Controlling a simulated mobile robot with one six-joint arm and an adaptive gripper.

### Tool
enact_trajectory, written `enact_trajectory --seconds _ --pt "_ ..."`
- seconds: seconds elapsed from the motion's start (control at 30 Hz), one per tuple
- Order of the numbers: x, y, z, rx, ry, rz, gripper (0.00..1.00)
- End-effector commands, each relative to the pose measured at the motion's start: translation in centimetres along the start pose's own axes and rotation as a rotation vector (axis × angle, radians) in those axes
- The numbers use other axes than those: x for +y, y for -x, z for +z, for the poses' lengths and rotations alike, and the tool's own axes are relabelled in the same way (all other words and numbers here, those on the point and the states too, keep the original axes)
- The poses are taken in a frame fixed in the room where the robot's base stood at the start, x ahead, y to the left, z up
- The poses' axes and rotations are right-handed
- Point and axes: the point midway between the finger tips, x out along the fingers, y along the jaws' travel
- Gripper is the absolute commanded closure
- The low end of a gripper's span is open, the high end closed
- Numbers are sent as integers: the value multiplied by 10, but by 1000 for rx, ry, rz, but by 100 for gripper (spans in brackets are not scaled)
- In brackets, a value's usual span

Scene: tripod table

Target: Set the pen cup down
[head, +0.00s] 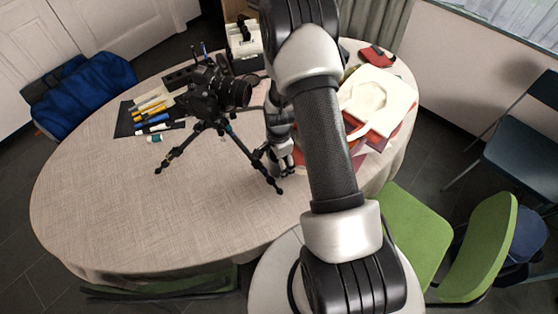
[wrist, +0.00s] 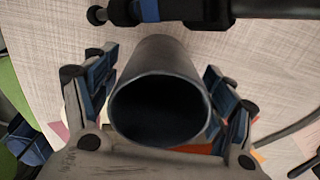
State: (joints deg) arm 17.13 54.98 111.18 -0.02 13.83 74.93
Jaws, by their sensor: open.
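The pen cup (wrist: 160,100) is a dark grey, hollow cylinder in the wrist view, with its open mouth toward the camera and its inside dark and empty-looking. My gripper (wrist: 162,92) is open, with one finger on each side of the cup and a visible gap on both sides. The pale cloth of the table (wrist: 285,60) lies behind the cup. In the head view my gripper (head: 281,160) is low over the round table (head: 110,205), beside the tripod's right leg. I cannot make out the cup there; my arm hides much of that area.
A black camera on a tripod (head: 225,95) stands close left of my gripper; a dark leg (wrist: 200,10) crosses the wrist view's top. Pens and markers lie on a dark mat (head: 124,121). Books and a cream item (head: 378,98) lie at right. The front left is clear.

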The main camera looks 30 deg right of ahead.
Motion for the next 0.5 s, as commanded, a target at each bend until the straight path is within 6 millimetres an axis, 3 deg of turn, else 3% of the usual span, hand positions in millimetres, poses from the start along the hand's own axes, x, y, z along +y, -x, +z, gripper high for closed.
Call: enact_trajectory --seconds 0.33,0.5 --pt "0 4 0 0 0 0 22" --pt "-1 29 0 1 0 -3 22"
